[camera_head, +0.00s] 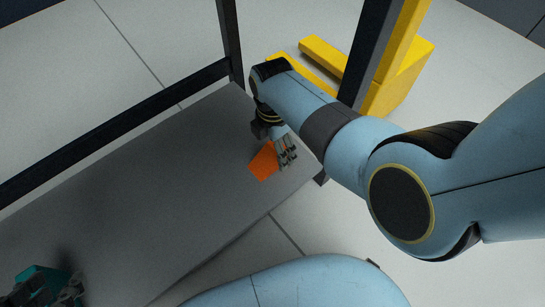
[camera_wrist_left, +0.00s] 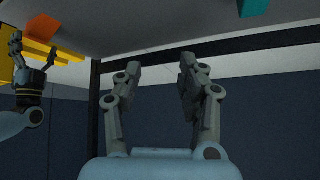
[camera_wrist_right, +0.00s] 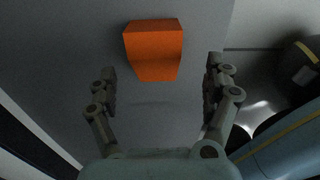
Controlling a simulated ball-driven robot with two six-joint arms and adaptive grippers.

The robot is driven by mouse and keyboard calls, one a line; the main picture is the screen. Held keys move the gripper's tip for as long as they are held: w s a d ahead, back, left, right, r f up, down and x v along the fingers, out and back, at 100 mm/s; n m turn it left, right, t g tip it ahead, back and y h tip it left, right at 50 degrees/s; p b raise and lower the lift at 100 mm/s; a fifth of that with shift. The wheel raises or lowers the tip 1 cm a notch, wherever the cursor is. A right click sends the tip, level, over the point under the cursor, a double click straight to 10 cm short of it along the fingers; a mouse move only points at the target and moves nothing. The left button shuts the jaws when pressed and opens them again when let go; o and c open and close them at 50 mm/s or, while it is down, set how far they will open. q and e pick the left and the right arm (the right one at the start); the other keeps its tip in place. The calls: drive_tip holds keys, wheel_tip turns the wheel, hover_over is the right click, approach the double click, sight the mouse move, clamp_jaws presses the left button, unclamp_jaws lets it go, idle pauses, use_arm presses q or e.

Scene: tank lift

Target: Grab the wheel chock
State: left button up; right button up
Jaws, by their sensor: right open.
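The wheel chock is an orange block (camera_head: 262,162) on the grey table (camera_head: 150,165), near its right end. My right gripper (camera_head: 285,155) is just to the right of it in the head view and partly covers it. In the right wrist view the chock (camera_wrist_right: 154,48) lies ahead, beyond the two spread fingers (camera_wrist_right: 161,70), with nothing held. It also shows at the upper left of the left wrist view (camera_wrist_left: 42,29). My left gripper (camera_wrist_left: 161,62) has its fingers apart and empty. It is at the lower left of the head view (camera_head: 62,292), far from the chock.
A teal object (camera_head: 36,277) is by my left gripper and shows in the left wrist view (camera_wrist_left: 254,7). Dark frame posts and a rail (camera_head: 110,130) border the table. A yellow fork-shaped structure (camera_head: 400,80) stands on the floor behind. The table's middle is clear.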

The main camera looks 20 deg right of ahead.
sight(273, 152)
drive_tip(key=shift+w+f+b, duration=0.1)
drive_tip(key=shift+f+b, duration=0.65)
drive_tip(key=shift+f, duration=0.1)
drive_tip(key=shift+w+f+b, duration=0.1)
drive_tip(key=shift+f+b, duration=0.45)
drive_tip(key=shift+d+f+b, duration=0.1)
drive_tip(key=shift+f+b, duration=0.15)
drive_tip(key=shift+b, duration=0.05)
drive_tip(key=shift+w+f, duration=0.1)
drive_tip(key=shift+f, duration=0.05)
drive_tip(key=shift+f+b, duration=0.8)
drive_tip(key=shift+b, duration=0.05)
use_arm(q)
drive_tip(key=w+d+r+m+t+h, duration=0.1)
drive_tip(key=w+r+t, duration=0.5)
drive_tip(key=r+t, duration=0.2)
drive_tip(key=shift+w+d+t, duration=0.3)
drive_tip(key=shift+t, duration=0.4)
drive_tip(key=shift+r, duration=0.1)
use_arm(e)
drive_tip(key=shift+c, duration=0.3)
drive_tip(key=c, duration=1.3)
drive_tip(key=shift+c, duration=0.4)
